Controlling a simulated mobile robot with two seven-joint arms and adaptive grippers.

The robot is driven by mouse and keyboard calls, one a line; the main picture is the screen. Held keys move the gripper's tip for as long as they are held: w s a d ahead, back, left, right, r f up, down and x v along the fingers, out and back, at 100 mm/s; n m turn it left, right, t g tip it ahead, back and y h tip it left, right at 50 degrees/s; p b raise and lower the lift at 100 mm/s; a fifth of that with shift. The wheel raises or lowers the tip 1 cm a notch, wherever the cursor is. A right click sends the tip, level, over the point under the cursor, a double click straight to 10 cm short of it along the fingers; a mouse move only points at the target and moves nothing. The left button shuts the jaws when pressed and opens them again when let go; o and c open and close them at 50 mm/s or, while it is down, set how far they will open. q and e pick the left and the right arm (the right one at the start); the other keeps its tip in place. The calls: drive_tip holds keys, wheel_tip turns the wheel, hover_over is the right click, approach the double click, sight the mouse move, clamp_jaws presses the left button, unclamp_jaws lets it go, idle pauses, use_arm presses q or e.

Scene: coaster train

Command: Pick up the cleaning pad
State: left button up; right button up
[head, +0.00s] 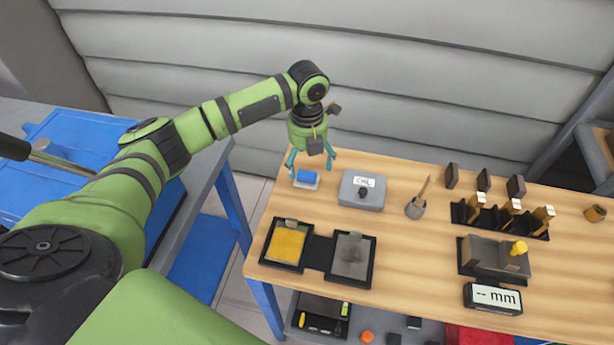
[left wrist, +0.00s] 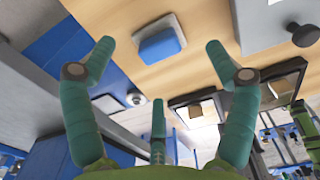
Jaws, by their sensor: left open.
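The cleaning pad (head: 307,177) is a small block with a blue top and a pale base. It lies near the back left corner of the wooden table, and it also shows in the left wrist view (left wrist: 159,46) between and beyond the fingertips. My left gripper (head: 312,166) is open and empty just above the pad, with its teal fingers spread to either side of it. In the left wrist view the fingers (left wrist: 160,60) stand apart with nothing between them. My right gripper is not in view.
A grey box with a knob (head: 362,192) stands just right of the pad. Trays with a yellow panel (head: 287,247) and a grey panel (head: 352,256) lie in front. A small cup with a brush (head: 416,208) and dark racks (head: 500,218) stand further right.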

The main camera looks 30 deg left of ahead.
sight(307, 174)
use_arm(q)
wheel_tip(307, 174, down, 5)
drive_tip(key=shift+s+r+p, duration=0.15)
drive_tip(key=shift+r+p, duration=0.05)
drive_tip(key=shift+p, duration=0.8)
drive_tip(key=shift+f, duration=0.4)
drive_tip(key=c, duration=1.4)
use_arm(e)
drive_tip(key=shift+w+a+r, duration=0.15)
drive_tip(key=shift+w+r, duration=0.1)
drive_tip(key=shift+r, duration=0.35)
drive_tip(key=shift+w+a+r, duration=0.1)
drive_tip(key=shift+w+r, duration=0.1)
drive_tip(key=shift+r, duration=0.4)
